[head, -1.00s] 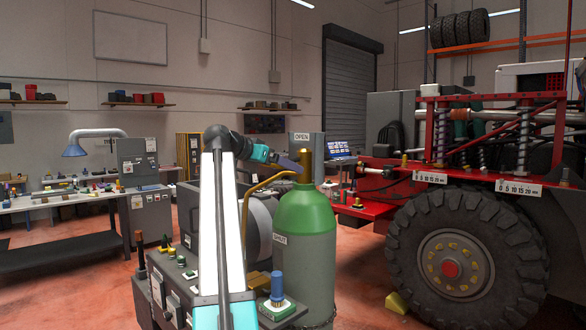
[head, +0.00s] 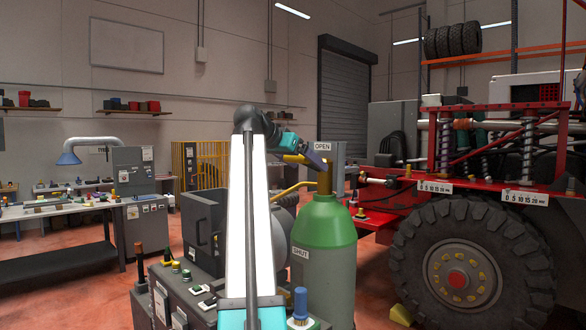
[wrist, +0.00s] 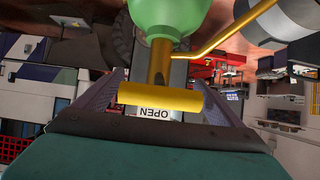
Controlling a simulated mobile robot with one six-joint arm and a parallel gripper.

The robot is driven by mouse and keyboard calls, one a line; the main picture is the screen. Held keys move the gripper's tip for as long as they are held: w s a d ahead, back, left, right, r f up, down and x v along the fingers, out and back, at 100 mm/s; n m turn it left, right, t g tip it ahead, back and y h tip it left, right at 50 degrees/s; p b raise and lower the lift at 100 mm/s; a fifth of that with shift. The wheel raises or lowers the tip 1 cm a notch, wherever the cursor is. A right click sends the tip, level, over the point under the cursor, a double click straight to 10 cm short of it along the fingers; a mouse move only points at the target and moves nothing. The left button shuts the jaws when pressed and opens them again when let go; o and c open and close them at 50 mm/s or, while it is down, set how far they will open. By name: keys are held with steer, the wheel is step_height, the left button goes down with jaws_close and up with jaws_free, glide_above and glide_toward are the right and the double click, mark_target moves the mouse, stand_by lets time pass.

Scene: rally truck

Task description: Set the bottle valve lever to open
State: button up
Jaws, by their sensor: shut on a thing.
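The green-shouldered gas bottle (head: 325,222) stands upright right of my arm, with a brass valve (head: 325,180) on top. My gripper (head: 316,160) is at the valve top, shut on the yellow valve lever (head: 295,158). In the wrist view the lever (wrist: 160,97) is a thick yellow bar lying crosswise between the fingers of my gripper (wrist: 165,76). An OPEN label (head: 323,146) is on a grey plate behind the valve, and it shows just beside the lever in the wrist view (wrist: 157,113). A SHUT label (head: 300,252) sits lower, beside the bottle.
A yellow pipe (head: 290,190) runs left from the valve. A control bench (head: 190,285) with knobs stands below my arm. A red truck with a large wheel (head: 465,265) is close on the right. A workbench (head: 60,208) is at the left.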

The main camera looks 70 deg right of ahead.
steer(key=shift+s, duration=0.1)
stand_by(1.1)
steer(key=o, duration=1.3)
steer(key=shift+a, duration=0.1)
steer(key=b+v, duration=0.1)
steer(key=v, duration=1.2)
steer(key=shift+a+r, duration=0.25)
steer(key=shift+a, duration=0.1)
steer(key=shift+c, duration=0.5)
